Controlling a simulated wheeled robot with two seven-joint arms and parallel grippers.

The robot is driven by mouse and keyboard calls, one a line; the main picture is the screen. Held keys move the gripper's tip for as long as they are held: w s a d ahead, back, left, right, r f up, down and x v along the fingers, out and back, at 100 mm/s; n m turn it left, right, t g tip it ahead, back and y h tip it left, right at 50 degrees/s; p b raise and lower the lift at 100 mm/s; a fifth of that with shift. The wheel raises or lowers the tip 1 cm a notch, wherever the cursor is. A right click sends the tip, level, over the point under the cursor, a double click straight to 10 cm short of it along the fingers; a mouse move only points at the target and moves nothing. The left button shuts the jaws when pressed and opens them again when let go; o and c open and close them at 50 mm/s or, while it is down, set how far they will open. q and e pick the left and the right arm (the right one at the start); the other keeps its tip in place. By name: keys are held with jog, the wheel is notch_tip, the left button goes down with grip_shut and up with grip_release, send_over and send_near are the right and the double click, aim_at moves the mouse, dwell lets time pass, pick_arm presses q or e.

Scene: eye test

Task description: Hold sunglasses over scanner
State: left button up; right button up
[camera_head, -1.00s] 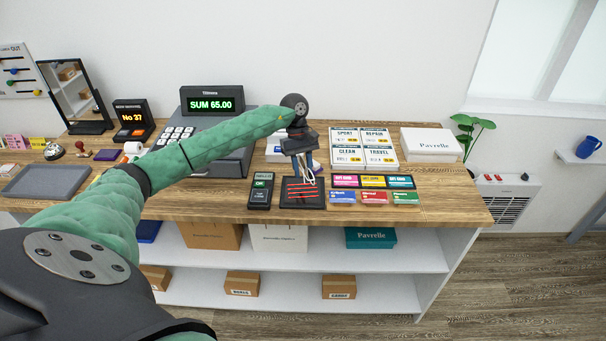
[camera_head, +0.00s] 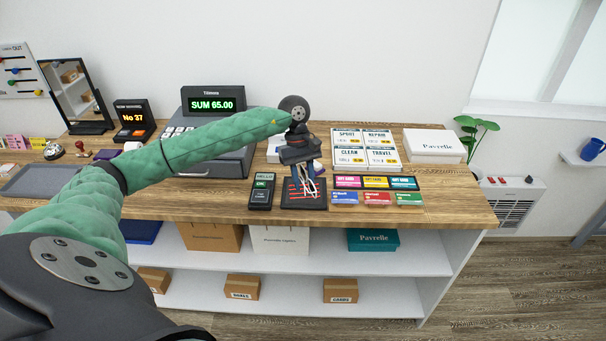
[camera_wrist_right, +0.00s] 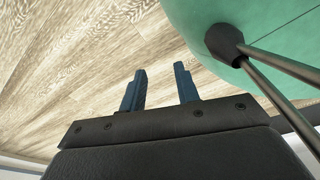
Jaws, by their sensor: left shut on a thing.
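The scanner (camera_head: 304,205), a dark flat pad with glowing red lines, lies on the wooden counter. My left gripper (camera_head: 309,179) points down over it, shut on the sunglasses (camera_head: 312,187). Only thin pale parts of the sunglasses show below the fingers, in front of the red lines. The gripper hides the rest, and the exact gap to the pad is hard to tell. My right gripper (camera_wrist_right: 160,70) shows only in the right wrist view. Its two blue fingers are apart with nothing between them, above the wooden floor.
A card terminal (camera_head: 261,192) stands left of the scanner. Coloured cards (camera_head: 374,182) and a price board (camera_head: 366,148) are on its right. The cash register (camera_head: 212,104) is behind my left arm. A white box (camera_head: 433,144) sits at the counter's right end.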

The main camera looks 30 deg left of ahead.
aim_at(302, 190)
pick_arm(q)
jog(key=s+d, duration=0.1)
jog(key=s+d+b, duration=0.1)
jog(key=s, duration=0.1)
jog(key=s+d+r, duration=0.1)
jog(key=s, duration=0.1)
jog(key=shift+s+b, duration=0.1)
jog(key=shift+b, duration=0.2)
jog(key=shift+s+d+r, duration=0.1)
jog(key=shift+s+r, duration=0.05)
jog(key=shift+s, duration=0.2)
